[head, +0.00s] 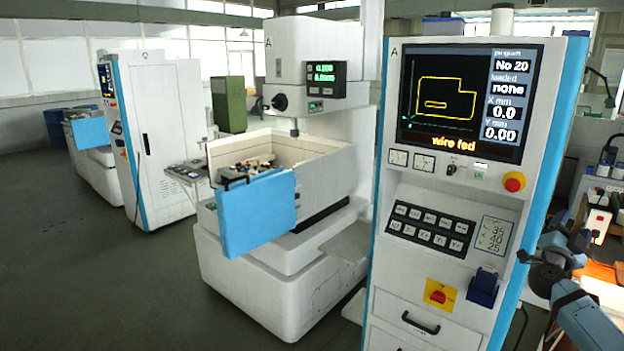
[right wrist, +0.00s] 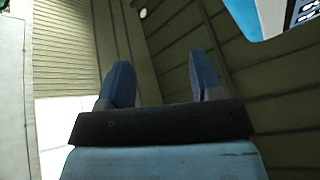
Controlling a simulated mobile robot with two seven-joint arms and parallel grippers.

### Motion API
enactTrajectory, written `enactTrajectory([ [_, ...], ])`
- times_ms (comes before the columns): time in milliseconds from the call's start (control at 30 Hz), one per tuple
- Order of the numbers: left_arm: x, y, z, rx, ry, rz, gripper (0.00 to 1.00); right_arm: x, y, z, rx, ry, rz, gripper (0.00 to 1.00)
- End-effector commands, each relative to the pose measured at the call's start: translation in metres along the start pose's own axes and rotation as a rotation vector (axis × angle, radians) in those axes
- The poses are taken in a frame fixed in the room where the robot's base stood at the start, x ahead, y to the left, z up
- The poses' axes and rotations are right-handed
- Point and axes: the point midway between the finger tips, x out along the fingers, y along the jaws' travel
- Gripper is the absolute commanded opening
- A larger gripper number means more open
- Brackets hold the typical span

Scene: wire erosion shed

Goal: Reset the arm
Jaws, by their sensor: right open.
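My right arm comes in at the lower right of the head view, its right gripper (head: 540,262) held up beside the right edge of the control cabinet (head: 455,215). In the right wrist view the two blue fingers of this gripper (right wrist: 162,80) stand well apart with nothing between them. Its jaws are open and empty. They seem clear of the cabinet. My left gripper and left arm are in neither view.
The wire erosion machine (head: 315,90), with its blue door (head: 258,212) swung out, stands left of the cabinet. A cluttered bench (head: 600,185) is at the right, close to my right arm. The grey floor (head: 90,270) at the left is clear.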

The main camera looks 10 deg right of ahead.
Motion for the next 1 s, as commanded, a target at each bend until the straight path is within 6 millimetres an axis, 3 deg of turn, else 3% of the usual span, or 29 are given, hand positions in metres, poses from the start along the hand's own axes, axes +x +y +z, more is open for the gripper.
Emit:
enactTrajectory([
  [233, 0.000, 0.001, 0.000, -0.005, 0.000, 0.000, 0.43, 0.043, 0.025, -0.042, -0.165, 0.064, -0.089, 0.60],
  [467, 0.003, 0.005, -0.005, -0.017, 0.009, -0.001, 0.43, 0.025, -0.028, -0.028, -0.228, 0.044, -0.415, 0.60],
  [633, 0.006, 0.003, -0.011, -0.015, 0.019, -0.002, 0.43, 0.004, -0.060, -0.006, -0.350, -0.026, -0.667, 0.60],
  [767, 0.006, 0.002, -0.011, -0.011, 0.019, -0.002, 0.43, -0.017, -0.074, 0.023, -0.527, -0.134, -0.858, 0.60],
  [1000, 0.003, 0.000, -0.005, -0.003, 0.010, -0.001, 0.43, -0.035, -0.052, 0.074, -0.928, -0.353, -0.976, 0.60],
])
